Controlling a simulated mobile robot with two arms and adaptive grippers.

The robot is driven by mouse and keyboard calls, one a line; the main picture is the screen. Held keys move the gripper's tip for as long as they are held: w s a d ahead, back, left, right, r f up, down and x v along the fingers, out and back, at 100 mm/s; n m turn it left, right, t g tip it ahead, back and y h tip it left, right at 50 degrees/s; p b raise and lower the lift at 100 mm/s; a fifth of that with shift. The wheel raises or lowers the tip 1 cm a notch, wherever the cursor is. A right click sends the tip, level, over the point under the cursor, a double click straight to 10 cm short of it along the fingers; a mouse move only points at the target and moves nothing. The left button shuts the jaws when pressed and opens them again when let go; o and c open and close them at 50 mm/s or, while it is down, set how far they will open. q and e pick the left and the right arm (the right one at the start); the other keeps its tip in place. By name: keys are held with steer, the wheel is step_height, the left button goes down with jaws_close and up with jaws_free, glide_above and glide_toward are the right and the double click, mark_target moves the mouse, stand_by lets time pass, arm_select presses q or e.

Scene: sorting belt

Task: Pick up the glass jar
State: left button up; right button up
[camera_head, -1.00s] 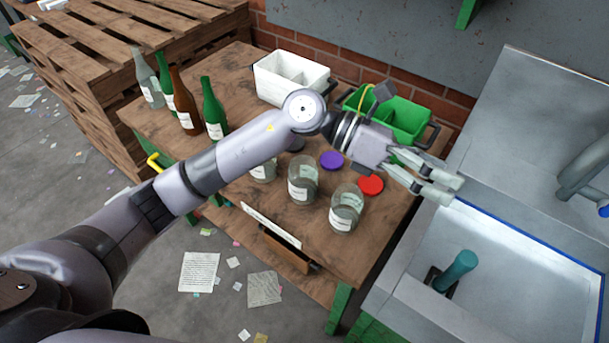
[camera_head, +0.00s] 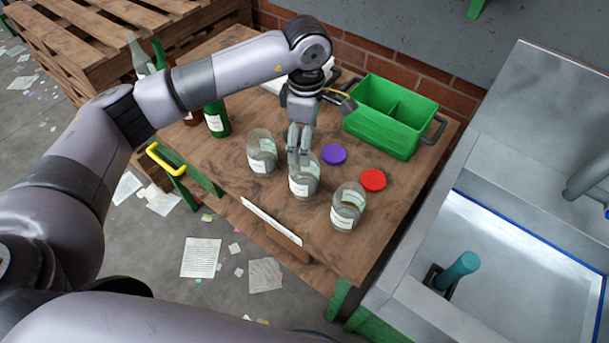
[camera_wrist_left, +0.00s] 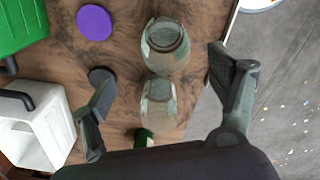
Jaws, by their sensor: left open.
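Three clear glass jars with white labels stand upright in a row on the wooden table: a left jar (camera_head: 262,153), a middle jar (camera_head: 301,187) and a right jar (camera_head: 347,208). My left gripper (camera_head: 299,152) is open and points down, overlapping the back of the middle jar's top in the head view. In the left wrist view, the middle jar (camera_wrist_left: 165,47) and left jar (camera_wrist_left: 158,106) appear between the spread fingers (camera_wrist_left: 167,80). Nothing is held, and contact cannot be told. My right gripper is not in view.
A purple lid (camera_head: 333,154) and a red lid (camera_head: 373,180) lie behind the jars. A dark lid (camera_wrist_left: 101,74) lies beside one finger. A green bin (camera_head: 385,120) stands behind; bottles including a green one (camera_head: 217,119) stand left. A metal sink (camera_head: 480,240) is right.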

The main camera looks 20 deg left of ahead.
arm_select(q)
steer(key=p, duration=0.1)
glide_toward(304, 168)
steer(key=s+d, duration=0.1)
steer(key=s, duration=0.2)
step_height(304, 168, down, 5)
steer(key=p, duration=0.2)
steer(key=shift+s+f+p, duration=0.15)
steer(key=shift+f+p, duration=0.05)
steer(key=shift+p, duration=0.1)
steer(key=shift+d+f, duration=0.1)
steer(key=shift+f, duration=0.35)
steer(key=c, duration=1.4)
steer(key=shift+r, duration=0.15)
